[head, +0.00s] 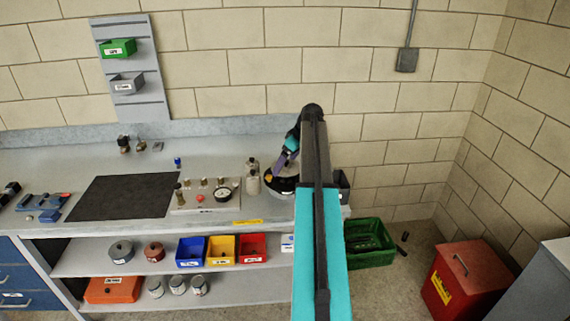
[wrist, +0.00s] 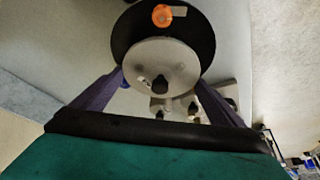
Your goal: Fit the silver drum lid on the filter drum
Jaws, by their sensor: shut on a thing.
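The silver drum lid (wrist: 143,57), a round pale disc with a black knob, is held between the two purple fingers of my gripper (wrist: 160,80) in the wrist view. The fingers grip it at opposite sides. Behind it is a larger round black face with an orange part (wrist: 162,15), which looks like the filter drum (wrist: 122,37). The lid covers its lower part in this view. In the head view the drum (head: 282,184) stands at the bench's right end, with my gripper (head: 287,158) over it. My arm hides its right side. I cannot tell whether lid and drum touch.
Pale bottles (head: 252,182) and a panel with a gauge (head: 205,196) stand left of the drum. A black mat (head: 125,198) lies further left. A green crate (head: 368,256) and a red bin (head: 458,282) stand on the floor at right. A wall rises behind the bench.

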